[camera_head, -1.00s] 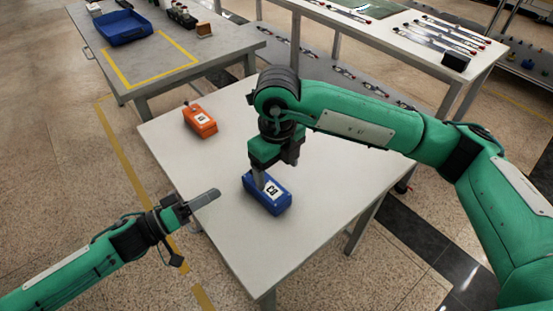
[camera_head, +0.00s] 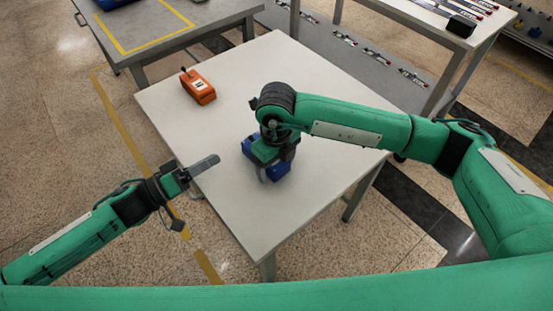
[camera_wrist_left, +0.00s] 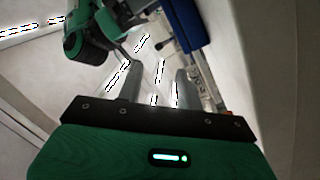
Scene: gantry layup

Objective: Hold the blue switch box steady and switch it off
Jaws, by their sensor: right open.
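The blue switch box (camera_head: 279,171) stands on the white table, mostly hidden under my right gripper (camera_head: 268,173). That gripper points down over the box, with a grey finger showing at its near left side. Its jaws are open; I cannot tell whether they touch the box. The switch itself is hidden in the head view. My left gripper (camera_head: 207,164) is left of the box, over the table's left edge, apart from the box. In the left wrist view its fingers (camera_wrist_left: 157,85) are spread with nothing between them. A blue body, likely the box (camera_wrist_left: 187,22), shows beyond them with a dark knob beside it.
An orange box (camera_head: 198,86) stands at the far left of the white table (camera_head: 330,110). A grey table (camera_head: 160,35) with yellow tape is behind it. Another bench (camera_head: 425,22) is at the back right.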

